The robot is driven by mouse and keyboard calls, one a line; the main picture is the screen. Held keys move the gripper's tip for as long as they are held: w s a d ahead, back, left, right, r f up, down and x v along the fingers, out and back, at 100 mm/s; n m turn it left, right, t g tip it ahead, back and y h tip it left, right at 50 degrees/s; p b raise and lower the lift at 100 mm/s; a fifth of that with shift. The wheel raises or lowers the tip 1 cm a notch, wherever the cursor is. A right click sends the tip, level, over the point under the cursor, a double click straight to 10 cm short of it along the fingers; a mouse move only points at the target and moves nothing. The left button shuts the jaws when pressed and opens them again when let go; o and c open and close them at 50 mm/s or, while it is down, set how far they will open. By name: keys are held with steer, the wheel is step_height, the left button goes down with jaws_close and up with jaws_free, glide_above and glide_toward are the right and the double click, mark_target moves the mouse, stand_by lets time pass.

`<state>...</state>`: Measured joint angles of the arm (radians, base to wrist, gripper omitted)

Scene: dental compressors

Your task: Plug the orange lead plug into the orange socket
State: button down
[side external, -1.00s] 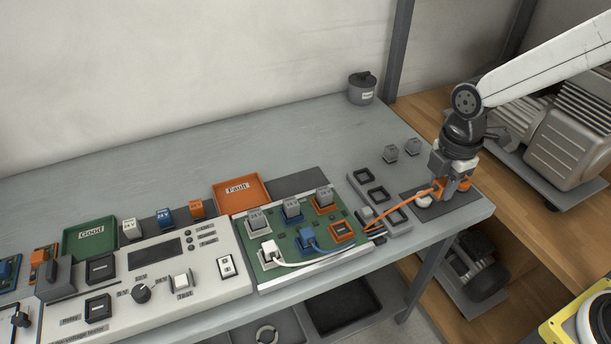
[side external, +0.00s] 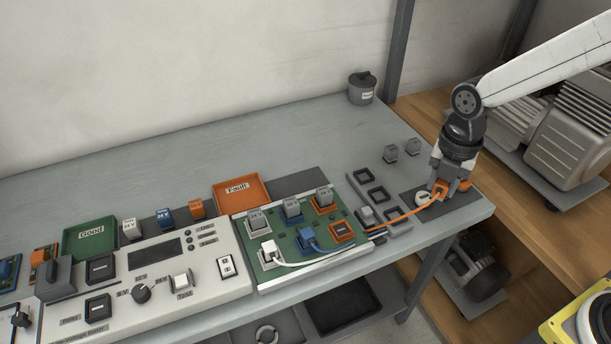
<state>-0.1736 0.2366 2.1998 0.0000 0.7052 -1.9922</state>
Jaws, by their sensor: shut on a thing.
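My gripper (side external: 450,186) is at the right end of the bench, low over a dark pad (side external: 465,202). It is shut on the orange lead plug (side external: 441,188), which the fingers partly hide. The orange lead (side external: 402,216) runs left from the plug to the right edge of the green board (side external: 283,257). The orange socket (side external: 342,231) with a dark centre is at the board's right front corner, well left of my gripper, and looks empty. I cannot tell whether the plug touches the pad.
A white plug (side external: 269,247) and a blue plug (side external: 306,235) sit on the board, with several grey relays behind them. A grey holder (side external: 374,192) with square recesses lies between the board and my gripper. The back of the bench is mostly clear.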

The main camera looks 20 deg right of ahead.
steer(key=n, duration=1.1)
stand_by(0.3)
steer(key=shift+a, duration=0.1)
steer(key=shift+w+a+f, duration=1.1)
steer(key=shift+w+a, duration=0.3)
steer(key=shift+a, duration=1.05)
steer(key=shift+w+a+f, duration=1.05)
steer(key=shift+w+a, duration=0.35)
steer(key=shift+a, duration=1.1)
steer(key=shift+w+a+f, duration=1.1)
steer(key=shift+w+a, duration=0.3)
steer(key=shift+a, duration=1.05)
steer(key=shift+f, duration=0.2)
steer(key=shift+f, duration=1.65)
steer(key=shift+f, duration=0.7)
